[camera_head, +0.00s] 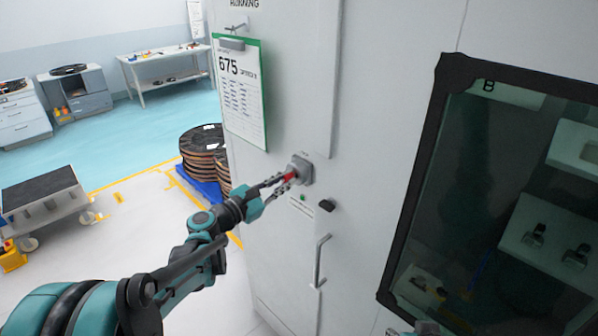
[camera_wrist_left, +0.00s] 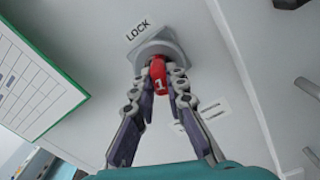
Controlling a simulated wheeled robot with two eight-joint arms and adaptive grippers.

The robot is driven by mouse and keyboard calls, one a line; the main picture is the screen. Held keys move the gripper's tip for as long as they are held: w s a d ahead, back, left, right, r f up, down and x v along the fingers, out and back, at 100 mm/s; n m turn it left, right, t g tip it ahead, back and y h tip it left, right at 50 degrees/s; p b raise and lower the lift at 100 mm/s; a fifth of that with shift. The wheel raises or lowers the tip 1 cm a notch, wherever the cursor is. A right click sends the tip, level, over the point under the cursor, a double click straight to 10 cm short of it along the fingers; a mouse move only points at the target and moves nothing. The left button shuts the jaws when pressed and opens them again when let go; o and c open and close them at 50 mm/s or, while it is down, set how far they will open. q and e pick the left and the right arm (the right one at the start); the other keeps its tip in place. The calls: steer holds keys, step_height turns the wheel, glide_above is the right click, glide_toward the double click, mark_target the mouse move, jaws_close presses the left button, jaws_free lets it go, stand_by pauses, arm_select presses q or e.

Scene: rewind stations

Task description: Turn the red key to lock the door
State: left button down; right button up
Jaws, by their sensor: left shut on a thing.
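The red key (camera_wrist_left: 158,84) sits in a grey lock housing (camera_wrist_left: 158,46) under a LOCK label on the white cabinet front. A number 1 is on the key's face. In the head view the red key (camera_head: 289,177) shows between my fingers, at the grey lock housing (camera_head: 301,169). My left gripper (camera_head: 284,180) is shut on the red key, and its fingers (camera_wrist_left: 157,88) lie on either side of it. The white door (camera_head: 285,230) has a vertical handle (camera_head: 320,260) below the lock.
A black-framed window (camera_head: 437,160) takes up the right side. A green-edged clipboard (camera_head: 241,95) hangs left of the lock. A black knob (camera_head: 326,205) sticks out just below right of the lock.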

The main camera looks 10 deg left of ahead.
arm_select(q)
steer(key=n, duration=0.5)
steer(key=shift+d+n, duration=0.1)
steer(key=shift+n, duration=0.3)
steer(key=c, duration=1.5)
jaws_free()
steer(key=shift+o, duration=0.2)
